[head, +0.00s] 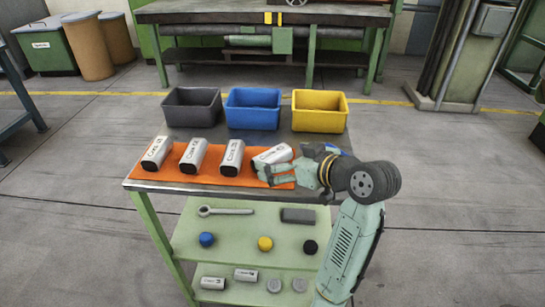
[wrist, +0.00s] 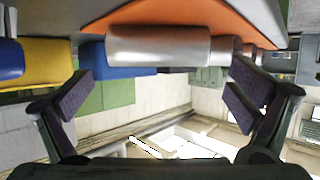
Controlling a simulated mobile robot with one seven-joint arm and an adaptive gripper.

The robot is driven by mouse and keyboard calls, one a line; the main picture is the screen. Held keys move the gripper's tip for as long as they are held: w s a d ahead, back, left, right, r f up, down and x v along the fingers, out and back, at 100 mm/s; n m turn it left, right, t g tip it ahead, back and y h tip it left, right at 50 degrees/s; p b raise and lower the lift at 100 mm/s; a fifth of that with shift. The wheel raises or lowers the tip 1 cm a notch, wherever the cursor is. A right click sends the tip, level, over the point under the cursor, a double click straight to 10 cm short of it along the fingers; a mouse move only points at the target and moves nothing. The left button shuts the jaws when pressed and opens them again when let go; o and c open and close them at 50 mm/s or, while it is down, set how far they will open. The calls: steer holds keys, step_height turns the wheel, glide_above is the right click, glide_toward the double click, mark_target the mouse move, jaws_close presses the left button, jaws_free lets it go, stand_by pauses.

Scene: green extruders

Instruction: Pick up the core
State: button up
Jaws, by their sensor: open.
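Several silver cylindrical cores lie on an orange mat (head: 210,180) at the left of the table. The left core (head: 156,153), second core (head: 193,157) and third core (head: 231,158) lie side by side, spaced apart. The right core (head: 271,156) is turned more sideways, and my gripper (head: 272,173) is right in front of it, partly covering it. In the wrist view, my gripper (wrist: 160,91) is open and empty, and a core (wrist: 158,46) spans the upper middle, beyond the fingertips. Another core (wrist: 224,50) shows partly behind its right end. Contact is not visible.
A dark grey bin (head: 192,107), a blue bin (head: 252,109) and a yellow bin (head: 320,111) stand in a row behind the mat. Lower green shelves (head: 225,238) hold a wrench (head: 226,211), coloured caps and more cylinders. My arm covers the table's right end.

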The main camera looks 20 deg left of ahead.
mark_target(274, 154)
steer(key=p+x, duration=0.1)
steer(key=x, duration=0.3)
steer(key=shift+w+a+f, duration=0.1)
steer(key=shift+w+a, duration=0.1)
steer(key=shift+a, duration=0.05)
steer(key=c, duration=1.4)
